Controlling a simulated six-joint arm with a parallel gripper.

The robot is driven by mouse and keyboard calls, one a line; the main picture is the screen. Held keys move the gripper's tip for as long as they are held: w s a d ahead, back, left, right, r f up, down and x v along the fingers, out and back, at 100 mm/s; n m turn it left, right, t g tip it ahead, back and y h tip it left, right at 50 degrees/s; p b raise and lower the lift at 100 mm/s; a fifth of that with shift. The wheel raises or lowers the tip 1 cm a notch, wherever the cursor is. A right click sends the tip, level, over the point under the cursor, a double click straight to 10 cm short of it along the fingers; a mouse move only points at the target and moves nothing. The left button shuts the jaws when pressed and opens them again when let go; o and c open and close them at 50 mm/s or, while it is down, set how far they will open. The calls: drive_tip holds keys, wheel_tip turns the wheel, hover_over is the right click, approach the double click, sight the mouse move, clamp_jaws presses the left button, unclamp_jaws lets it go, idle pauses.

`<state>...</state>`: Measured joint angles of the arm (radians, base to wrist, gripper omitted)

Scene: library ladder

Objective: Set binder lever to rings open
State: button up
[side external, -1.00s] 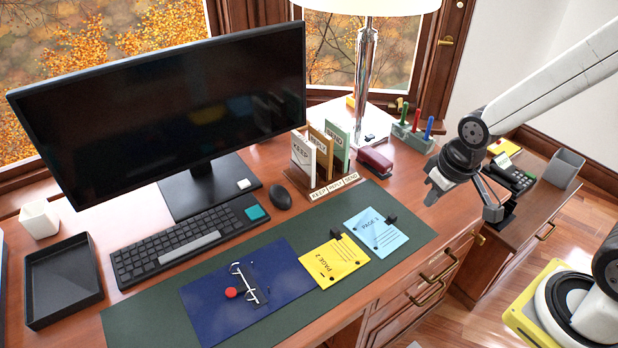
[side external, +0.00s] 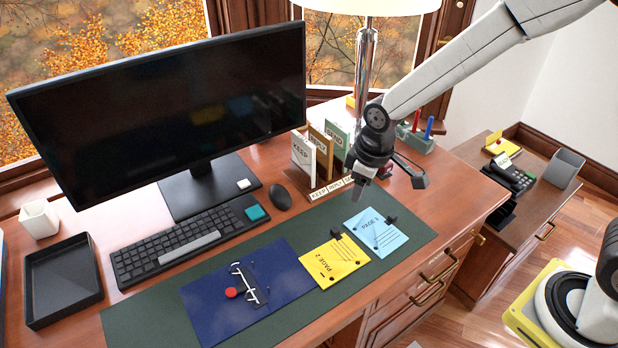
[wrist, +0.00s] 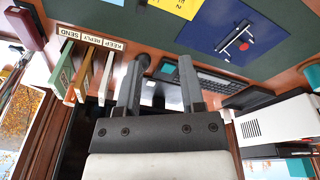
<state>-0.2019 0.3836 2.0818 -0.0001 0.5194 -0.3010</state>
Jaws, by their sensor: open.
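A dark blue binder (side external: 205,305) lies open on the green desk mat, with a metal ring mechanism (side external: 250,284) and a red lever knob (side external: 231,292) at its left side. The binder also shows in the wrist view (wrist: 208,30), with the red knob (wrist: 245,46) beside the mechanism. I cannot tell the exact ring state at this size. My gripper (side external: 360,196) is open and empty, above the back edge of the mat near the blue page, well to the right of the binder. Its two fingers (wrist: 160,80) show apart in the wrist view.
Yellow page 2 (side external: 333,262) and light blue page 3 (side external: 376,234) lie right of the binder on the mat (side external: 150,318). A keyboard (side external: 185,246), mouse (side external: 279,198) and monitor (side external: 170,110) stand behind. Card sorters (side external: 303,153) and a lamp pole (side external: 366,70) are near my gripper.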

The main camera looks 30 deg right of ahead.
drive_tip(key=w+a+f+n+g, duration=0.1)
drive_tip(key=w+a+f+n, duration=0.25)
drive_tip(key=a, duration=0.35)
drive_tip(key=w+a+f+n, duration=0.3)
drive_tip(key=w+a, duration=0.1)
drive_tip(key=a, duration=0.2)
drive_tip(key=n, duration=0.6)
hover_over(241, 287)
drive_tip(key=shift+g, duration=0.4)
wheel_tip(241, 287, down, 8)
drive_tip(key=shift+r, duration=0.15)
drive_tip(key=shift+m, duration=0.25)
drive_tip(key=shift+f, duration=3.9)
clamp_jaws()
